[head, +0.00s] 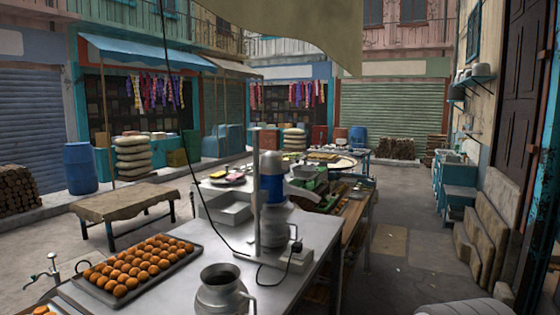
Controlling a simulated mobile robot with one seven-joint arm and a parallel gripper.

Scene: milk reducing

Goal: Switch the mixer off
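The mixer (271,188) stands on the metal counter in front of me. It has a blue motor housing on an upright grey post, above a metal can (274,222). A pale base (318,258) lies under it, with a small box and dark knob (297,246) on its right side. A black cord runs down from above to the base. I cannot tell from this view whether the mixer is running. My gripper is not in view.
A metal jug (222,290) stands in front of the mixer. A tray of round brown sweets (135,262) lies to the left, and an empty metal pan (229,208) is behind. The floor (400,285) right of the counter is largely clear.

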